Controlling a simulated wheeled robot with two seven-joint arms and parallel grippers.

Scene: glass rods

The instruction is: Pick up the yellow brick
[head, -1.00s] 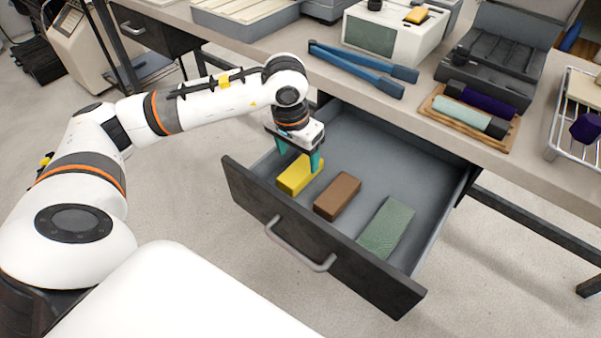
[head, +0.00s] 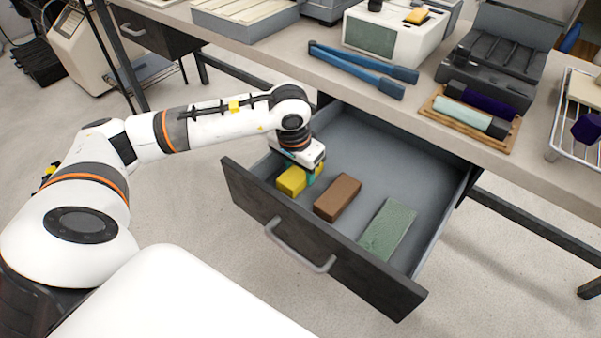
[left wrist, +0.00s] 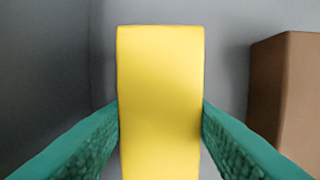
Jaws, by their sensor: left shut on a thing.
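The yellow brick (head: 291,181) lies in the open drawer at its left end, partly hidden by my left gripper (head: 303,172) in the head view. My left gripper is lowered around it and shut on it. In the left wrist view the yellow brick (left wrist: 160,95) stands upright in the picture's middle, with the teal fingers (left wrist: 160,125) touching its left and right sides. The brick appears to rest on the drawer floor. My right gripper is in neither view.
A brown brick (head: 338,196) lies just right of the yellow one, and a green textured block (head: 388,228) further right. The drawer's dark front (head: 310,235) and walls surround them. The tabletop (head: 290,58) overhangs behind, holding blue tongs (head: 362,68). The drawer's back area is clear.

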